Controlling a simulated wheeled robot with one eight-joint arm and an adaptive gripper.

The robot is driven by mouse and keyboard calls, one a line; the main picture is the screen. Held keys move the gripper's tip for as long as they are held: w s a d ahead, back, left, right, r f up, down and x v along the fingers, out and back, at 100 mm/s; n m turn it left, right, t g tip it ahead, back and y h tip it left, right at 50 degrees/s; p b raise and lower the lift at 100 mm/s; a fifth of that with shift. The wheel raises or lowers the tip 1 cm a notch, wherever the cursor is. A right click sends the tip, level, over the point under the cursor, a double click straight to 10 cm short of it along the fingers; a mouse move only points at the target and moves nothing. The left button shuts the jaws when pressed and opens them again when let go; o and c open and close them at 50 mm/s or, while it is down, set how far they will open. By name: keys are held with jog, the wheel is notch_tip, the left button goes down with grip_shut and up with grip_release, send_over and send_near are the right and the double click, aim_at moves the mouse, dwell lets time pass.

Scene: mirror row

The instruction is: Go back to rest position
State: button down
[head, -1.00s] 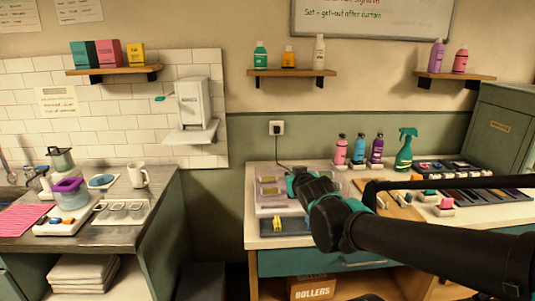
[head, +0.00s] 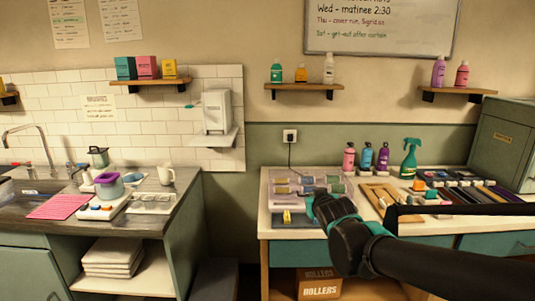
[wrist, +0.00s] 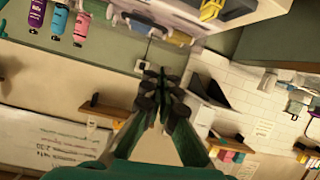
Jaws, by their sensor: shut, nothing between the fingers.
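My gripper (head: 311,204) is at the end of my black arm, which reaches in from the right in the head view. It is in front of the right counter (head: 275,247), by the tray of rollers (head: 307,181). In the wrist view my gripper (wrist: 160,92) has its dark fingertips together, with nothing between them. The wrist picture is upside down, with the wall, shelves and whiteboard behind the fingers.
The right counter carries bottles (head: 367,158), a green spray bottle (head: 410,158) and a wooden tray (head: 383,197). The left counter (head: 150,222) holds a sink, pink cloth (head: 58,206) and white mug (head: 166,175). A gap separates the counters. A box (head: 319,284) sits below.

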jog(key=s+d+f+m+g, duration=0.1)
jog(key=s+f+g, duration=0.3)
jog(key=s+f, duration=0.4)
jog(key=s+d+f+m+g, duration=0.1)
jog(key=s+d+f+g, duration=0.3)
jog(key=s+f, duration=0.4)
notch_tip(320, 180, down, 4)
jog(key=shift+r+g+h, duration=0.15)
jog(key=shift+g+h, duration=0.25)
jog(key=shift+g, duration=0.4)
jog(key=shift+d, duration=0.1)
